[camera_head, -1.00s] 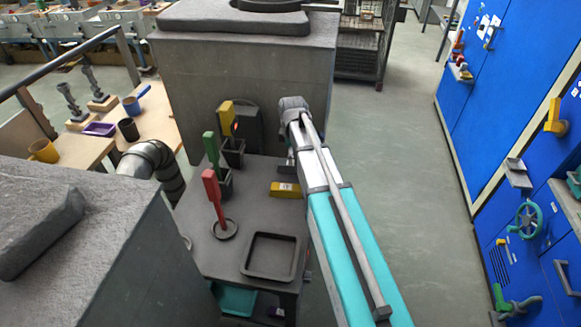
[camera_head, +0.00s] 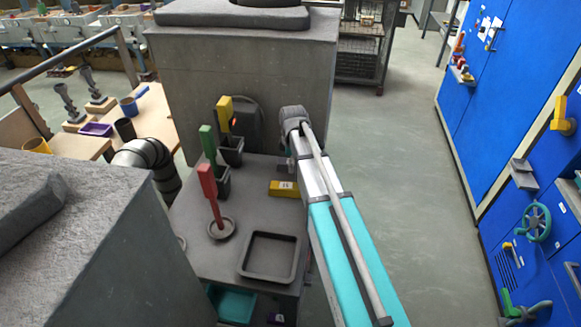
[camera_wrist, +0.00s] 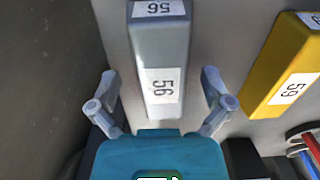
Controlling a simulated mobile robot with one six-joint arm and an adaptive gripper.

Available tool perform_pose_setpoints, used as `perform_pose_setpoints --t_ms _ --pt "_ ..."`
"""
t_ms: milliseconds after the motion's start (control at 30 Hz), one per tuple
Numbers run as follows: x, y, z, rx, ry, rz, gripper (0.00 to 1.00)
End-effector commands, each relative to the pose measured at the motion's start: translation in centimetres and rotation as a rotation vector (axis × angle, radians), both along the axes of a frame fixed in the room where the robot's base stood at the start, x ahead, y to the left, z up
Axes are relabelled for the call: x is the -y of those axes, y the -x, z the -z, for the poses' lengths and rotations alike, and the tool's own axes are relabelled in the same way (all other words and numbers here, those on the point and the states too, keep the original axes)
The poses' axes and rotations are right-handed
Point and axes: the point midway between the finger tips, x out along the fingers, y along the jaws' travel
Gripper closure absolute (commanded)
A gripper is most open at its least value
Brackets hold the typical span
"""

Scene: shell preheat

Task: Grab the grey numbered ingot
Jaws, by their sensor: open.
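The grey ingot (camera_wrist: 160,55) carries white labels reading 56 and lies lengthwise up the middle of the wrist view. My gripper (camera_wrist: 160,77) is open, with one finger on each side of the ingot's near part. A gap shows between each finger and the ingot, and nothing is held. In the head view my arm covers most of the gripper, and I cannot make out the ingot clearly there.
A yellow ingot (camera_wrist: 285,65) labelled 59 lies to the right; it also shows on the dark table (camera_head: 215,258) in the head view (camera_head: 284,188). A black tray (camera_head: 270,279), red, green and yellow upright handles and a large grey block (camera_head: 245,95) stand around.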

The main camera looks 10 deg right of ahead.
Motion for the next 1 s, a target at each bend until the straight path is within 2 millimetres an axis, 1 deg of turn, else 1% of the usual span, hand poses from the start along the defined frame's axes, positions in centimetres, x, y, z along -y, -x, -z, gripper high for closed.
perform_pose_setpoints --t_ms 433,467,500,567,700,867,900,967,1000 --pt "0.00 0.01 -0.04 0.000 0.000 0.000 0.00" --pt "0.00 0.01 -0.04 0.000 0.000 0.000 0.04" --pt "0.00 0.01 -0.04 0.000 0.000 0.000 0.11" --pt "-0.01 0.01 -0.03 0.000 0.000 0.000 0.22" --pt "-0.01 0.01 -0.03 0.000 0.000 0.000 0.48" --pt "-0.02 -0.01 -0.03 0.000 0.000 0.000 0.78" --pt "-0.02 -0.01 -0.03 0.000 0.000 0.000 0.85" --pt "-0.02 -0.01 -0.03 0.000 0.000 0.000 0.97" --pt "-0.02 -0.01 -0.04 0.000 0.000 0.000 0.99"
